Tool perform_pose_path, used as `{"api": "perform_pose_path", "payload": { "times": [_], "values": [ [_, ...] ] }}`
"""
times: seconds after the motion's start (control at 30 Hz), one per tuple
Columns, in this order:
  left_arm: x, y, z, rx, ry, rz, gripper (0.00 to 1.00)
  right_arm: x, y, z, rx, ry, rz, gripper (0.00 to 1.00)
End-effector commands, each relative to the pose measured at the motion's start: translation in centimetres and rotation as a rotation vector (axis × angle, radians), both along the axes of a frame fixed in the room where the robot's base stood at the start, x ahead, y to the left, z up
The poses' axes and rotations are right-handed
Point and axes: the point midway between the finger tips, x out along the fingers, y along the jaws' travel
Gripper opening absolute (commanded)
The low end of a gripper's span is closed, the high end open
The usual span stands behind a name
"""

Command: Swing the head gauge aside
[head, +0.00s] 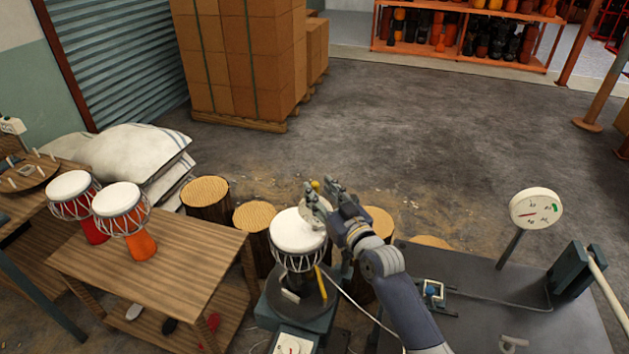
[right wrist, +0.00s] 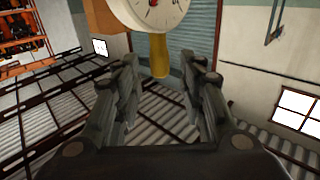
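A goblet drum with a white head (head: 291,232) stands upright on a dark round stand in the middle of the head view. The head gauge (head: 311,213) is over the right side of the drum head, partly hidden by my right gripper (head: 334,190). A small yellow knob (head: 315,185) shows beside the fingers. In the right wrist view, a white dial with a red needle (right wrist: 155,12) has a yellow handle (right wrist: 158,55) below it. The handle appears between the open fingers (right wrist: 159,75), with gaps on both sides. My left gripper is not in view.
Two finished drums (head: 125,215) stand on a wooden table (head: 175,275) at left. A large dial on a post (head: 537,208) rises from the dark bench (head: 480,290) at right. Several wooden stumps (head: 206,195) stand behind the drum. The floor beyond is clear.

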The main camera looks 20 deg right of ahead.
Motion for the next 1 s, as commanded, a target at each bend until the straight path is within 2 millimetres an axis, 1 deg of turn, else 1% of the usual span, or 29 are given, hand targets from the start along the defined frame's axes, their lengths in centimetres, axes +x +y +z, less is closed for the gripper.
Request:
{"api": "perform_pose_path", "payload": {
  "times": [0.03, 0.1, 0.3, 0.67, 0.77, 0.8, 0.83, 1.0],
  "values": [
    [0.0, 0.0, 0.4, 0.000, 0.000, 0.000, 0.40, 0.8, 0.2, 0.2, 0.001, 0.001, 0.001, 0.37],
    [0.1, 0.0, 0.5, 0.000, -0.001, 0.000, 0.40, 1.6, 0.3, 0.1, 0.000, 0.001, 0.000, 0.37],
    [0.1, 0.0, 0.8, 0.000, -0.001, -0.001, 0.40, 3.0, 0.6, 0.0, 0.000, 0.001, 0.000, 0.37],
    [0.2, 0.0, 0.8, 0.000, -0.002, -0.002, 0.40, 3.3, 0.7, -0.1, 0.000, 0.001, 0.000, 0.37],
    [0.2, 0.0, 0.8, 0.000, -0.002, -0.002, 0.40, 3.3, 0.7, -0.1, 0.000, 0.001, 0.000, 0.17],
    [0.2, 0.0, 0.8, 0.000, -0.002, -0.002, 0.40, 3.3, 0.7, -0.1, 0.000, 0.001, 0.000, 0.08],
    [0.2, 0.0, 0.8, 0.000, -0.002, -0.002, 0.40, 3.3, 0.7, -0.1, 0.000, 0.001, 0.000, 0.01],
    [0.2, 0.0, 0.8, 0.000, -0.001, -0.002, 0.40, 3.3, 0.7, -0.1, -0.001, 0.001, 0.000, 0.00]
  ]
}}
